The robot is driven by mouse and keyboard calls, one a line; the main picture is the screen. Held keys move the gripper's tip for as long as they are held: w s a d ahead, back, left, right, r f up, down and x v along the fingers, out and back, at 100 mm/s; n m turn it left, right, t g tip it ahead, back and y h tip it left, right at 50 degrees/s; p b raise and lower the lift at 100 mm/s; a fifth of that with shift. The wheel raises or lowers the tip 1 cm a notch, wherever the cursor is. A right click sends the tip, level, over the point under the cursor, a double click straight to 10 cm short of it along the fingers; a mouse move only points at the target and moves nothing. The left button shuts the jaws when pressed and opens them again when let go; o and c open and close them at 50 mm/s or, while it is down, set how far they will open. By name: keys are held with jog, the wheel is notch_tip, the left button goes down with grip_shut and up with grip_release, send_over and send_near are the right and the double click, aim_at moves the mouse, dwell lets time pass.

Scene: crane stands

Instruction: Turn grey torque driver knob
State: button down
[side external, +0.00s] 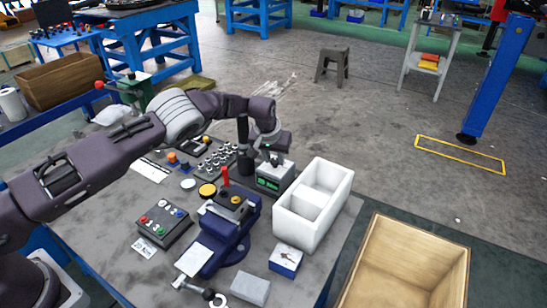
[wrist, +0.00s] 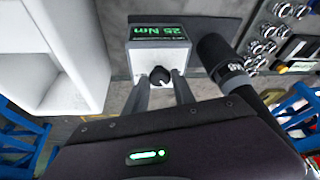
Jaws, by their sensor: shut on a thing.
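The torque driver unit is a pale grey box (wrist: 180,58) with a dark display (wrist: 158,32) reading "25 Nm" in green in the wrist view. Its small dark knob (wrist: 160,74) sits on the face below the display. My gripper (wrist: 161,84) has its two grey fingers on either side of the knob, shut on it. In the side external view the box (side external: 283,179) stands at the back of the table with its green display (side external: 268,184) facing front. There my gripper (side external: 274,159) is over the box, and the knob is too small to make out clearly.
A dark upright cylindrical tool (side external: 245,143) stands close left of the box. A white two-compartment bin (side external: 306,232) stands close right. A tray of sockets (side external: 204,165) lies left.

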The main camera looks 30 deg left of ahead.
jog(key=shift+d+n+y, duration=0.1)
jog(key=shift+n+y, duration=0.4)
jog(key=shift+n, duration=1)
jog(key=shift+g, duration=0.3)
jog(key=c, duration=1.1)
grip_release()
jog(key=shift+o, duration=0.2)
jog(key=v, duration=0.7)
jog(key=shift+d, duration=0.1)
